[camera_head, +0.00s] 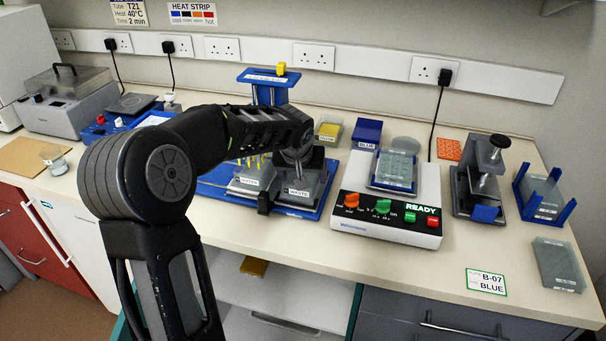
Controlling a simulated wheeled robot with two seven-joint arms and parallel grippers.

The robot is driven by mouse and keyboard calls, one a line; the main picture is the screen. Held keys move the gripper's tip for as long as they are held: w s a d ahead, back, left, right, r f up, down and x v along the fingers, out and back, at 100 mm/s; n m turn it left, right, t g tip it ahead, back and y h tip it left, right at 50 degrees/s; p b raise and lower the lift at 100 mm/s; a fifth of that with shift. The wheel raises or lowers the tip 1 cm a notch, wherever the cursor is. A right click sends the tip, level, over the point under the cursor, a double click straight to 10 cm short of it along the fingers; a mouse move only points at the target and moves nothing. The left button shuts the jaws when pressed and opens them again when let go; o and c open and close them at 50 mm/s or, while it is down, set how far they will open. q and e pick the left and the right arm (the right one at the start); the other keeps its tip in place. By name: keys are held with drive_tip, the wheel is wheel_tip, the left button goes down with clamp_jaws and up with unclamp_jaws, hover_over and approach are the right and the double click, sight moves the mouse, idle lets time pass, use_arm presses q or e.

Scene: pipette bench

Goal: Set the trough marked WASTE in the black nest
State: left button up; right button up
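The grey trough marked WASTE (299,192) is on the blue deck (312,214), right of the trough marked WATER (248,182). Dark surfaces show around and behind the WASTE trough, but I cannot tell whether they are the black nest or gripper parts. My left arm reaches in from the lower left, and my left gripper (291,175) points down over the WASTE trough. My arm hides part of the deck. I cannot tell whether the fingers touch the trough. My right gripper is not in view.
Yellow tips stand behind the WATER trough, below a blue stand (269,88). To the right are a white READY device (388,222) with a plate on it, a dark press (481,185) and a blue rack (543,196). The bench front right of the deck is mostly clear.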

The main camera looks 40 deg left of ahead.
use_arm(q)
drive_tip(key=shift+f, duration=0.1)
drive_tip(key=o, duration=1.5)
drive_tip(key=shift+c, duration=0.2)
drive_tip(key=shift+r, duration=0.25)
drive_tip(key=shift+s+r, duration=0.1)
drive_tip(key=shift+r, duration=0.05)
drive_tip(key=b+v, duration=0.1)
drive_tip(key=v, duration=1)
drive_tip(key=shift+r+b, duration=0.25)
drive_tip(key=shift+b, duration=0.1)
drive_tip(key=shift+s+d, duration=0.1)
